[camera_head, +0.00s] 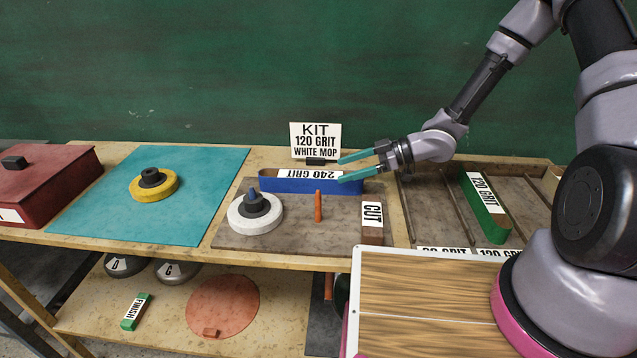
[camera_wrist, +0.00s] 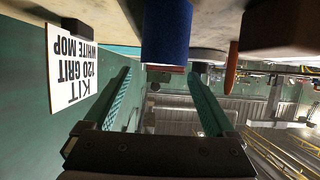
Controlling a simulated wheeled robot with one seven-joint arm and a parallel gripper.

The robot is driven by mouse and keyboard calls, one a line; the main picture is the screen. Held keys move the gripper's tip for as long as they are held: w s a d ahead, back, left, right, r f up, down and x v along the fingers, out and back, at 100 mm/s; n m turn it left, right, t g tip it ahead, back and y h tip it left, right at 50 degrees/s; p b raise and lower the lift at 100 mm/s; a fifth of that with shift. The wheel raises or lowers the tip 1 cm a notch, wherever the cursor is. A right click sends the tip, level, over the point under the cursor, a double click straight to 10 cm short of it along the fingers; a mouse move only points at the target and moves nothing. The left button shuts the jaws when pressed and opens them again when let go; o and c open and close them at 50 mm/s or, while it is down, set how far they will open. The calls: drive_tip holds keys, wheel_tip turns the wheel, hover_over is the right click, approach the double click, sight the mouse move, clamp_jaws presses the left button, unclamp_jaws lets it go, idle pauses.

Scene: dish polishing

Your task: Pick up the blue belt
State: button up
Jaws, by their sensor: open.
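The blue belt (camera_head: 310,186), labelled 240 GRIT, lies along the back of a brown board on the bench. My gripper (camera_head: 340,169) comes in from the right at the belt's right end, with its teal fingers spread apart and empty. One fingertip overlaps the belt's top in the head view. In the upside-down wrist view, the end of the blue belt (camera_wrist: 166,35) shows ahead, at the upper middle, roughly in line with the gap between the fingertips (camera_wrist: 159,75). I cannot tell how far apart they are in depth.
The sign (camera_head: 315,141), reading KIT 120 GRIT WHITE MOP, stands just behind the belt. A white mop wheel (camera_head: 255,220), an orange stick (camera_head: 318,206) and a CUT block (camera_head: 372,216) share the board (camera_head: 290,240). A green 120 GRIT belt (camera_head: 483,205) lies in the right tray.

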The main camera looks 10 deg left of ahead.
sight(322, 174)
drive_tip(key=x, duration=0.4)
drive_tip(key=shift+a, duration=0.2)
drive_tip(key=x, duration=0.5)
drive_tip(key=shift+s+a, duration=0.1)
drive_tip(key=shift+a, duration=0.1)
drive_tip(key=shift+r, duration=0.1)
clamp_jaws()
